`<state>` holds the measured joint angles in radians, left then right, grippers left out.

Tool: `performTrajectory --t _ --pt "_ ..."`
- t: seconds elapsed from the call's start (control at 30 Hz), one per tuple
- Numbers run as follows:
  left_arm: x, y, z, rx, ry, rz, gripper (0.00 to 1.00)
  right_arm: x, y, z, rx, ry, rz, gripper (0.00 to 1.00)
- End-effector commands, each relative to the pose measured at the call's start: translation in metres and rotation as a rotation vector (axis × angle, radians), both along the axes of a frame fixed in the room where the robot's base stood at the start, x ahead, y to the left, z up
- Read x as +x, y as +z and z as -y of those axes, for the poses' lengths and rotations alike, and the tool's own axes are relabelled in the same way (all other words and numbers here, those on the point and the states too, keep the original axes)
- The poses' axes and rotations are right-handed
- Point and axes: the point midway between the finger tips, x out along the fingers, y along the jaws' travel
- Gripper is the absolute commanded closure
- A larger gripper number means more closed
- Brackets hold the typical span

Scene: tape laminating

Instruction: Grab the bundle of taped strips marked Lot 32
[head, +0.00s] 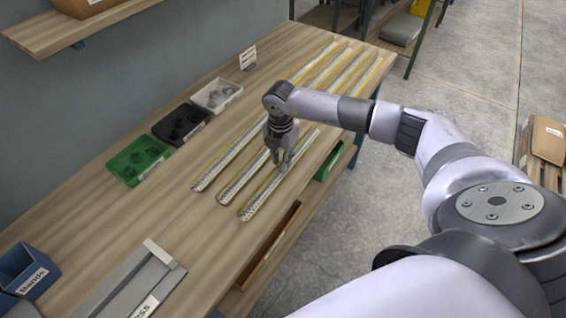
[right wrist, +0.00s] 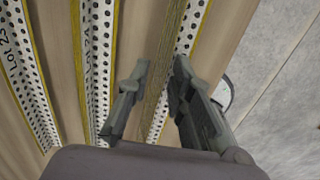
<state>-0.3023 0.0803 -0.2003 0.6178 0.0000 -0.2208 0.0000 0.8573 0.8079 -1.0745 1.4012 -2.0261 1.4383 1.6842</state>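Several long taped strip bundles, perforated metal with yellow edges, lie side by side on the wooden bench. Three are in front in the head view: a left one (head: 212,175), a middle one (head: 232,188) and a right one (head: 262,194). My right gripper (head: 281,160) points down over the right bundle. In the right wrist view its two fingers (right wrist: 160,64) stand apart, with the rightmost bundle (right wrist: 192,28) running between or beneath them; contact is unclear. My left gripper is out of view.
Green (head: 138,160), black (head: 181,124) and white (head: 217,95) trays stand along the bench's back, near a small sign (head: 248,58). A grey press-like fixture (head: 135,283) and a blue bin (head: 22,272) are at the lower left. Bare bench lies between.

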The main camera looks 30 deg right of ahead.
Motion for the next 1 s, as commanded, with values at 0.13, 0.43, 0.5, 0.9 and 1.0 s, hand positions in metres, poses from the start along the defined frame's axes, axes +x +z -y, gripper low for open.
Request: performTrajectory --t 0.13,0.43,0.5,0.9,1.0 --pt "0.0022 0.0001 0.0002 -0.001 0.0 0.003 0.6 0.0001 0.0003 0.0002 0.0 0.0 0.0 0.92" --pt "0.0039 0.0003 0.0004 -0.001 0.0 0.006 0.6 0.0001 0.0004 0.0003 0.0 0.0 0.0 1.0" --pt "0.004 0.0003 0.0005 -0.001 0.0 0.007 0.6 0.0001 0.0005 0.0003 0.0 0.0 0.0 1.0" --pt "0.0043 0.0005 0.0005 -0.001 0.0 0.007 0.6 0.0007 0.0014 0.0001 0.0 -0.001 0.002 1.0" --pt "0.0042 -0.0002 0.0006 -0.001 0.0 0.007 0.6 0.001 0.0034 0.0003 0.0 -0.001 0.002 1.0"
